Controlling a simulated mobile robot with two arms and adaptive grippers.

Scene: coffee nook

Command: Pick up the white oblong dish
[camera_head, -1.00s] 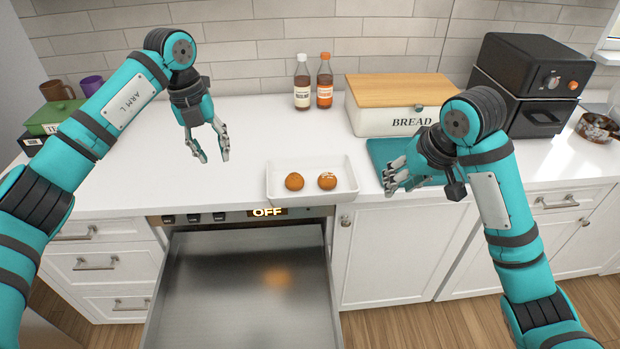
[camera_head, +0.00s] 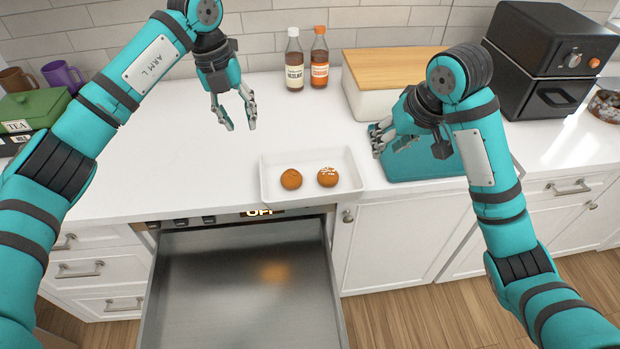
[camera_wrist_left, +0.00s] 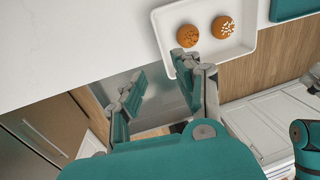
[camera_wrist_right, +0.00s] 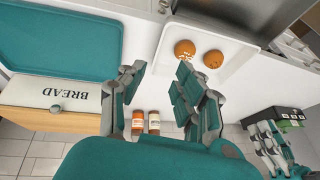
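The white oblong dish (camera_head: 312,196) sits on the white counter near its front edge, above the open drawer. It holds two round brown buns, the left one (camera_head: 291,179) plain-looking and the right one (camera_head: 327,176) with white bits on top. The dish also shows in the left wrist view (camera_wrist_left: 246,46) and the right wrist view (camera_wrist_right: 232,60). My left gripper (camera_head: 240,127) is open and empty above the counter, behind and left of the dish. My right gripper (camera_head: 377,146) is open and empty, right of the dish and over the teal board.
An open metal drawer (camera_head: 225,300) juts out below the counter. A teal board (camera_head: 430,165) lies right of the dish. A bread box (camera_head: 385,100), two bottles (camera_head: 294,62) and a black oven (camera_head: 535,65) stand behind. The counter left of the dish is clear.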

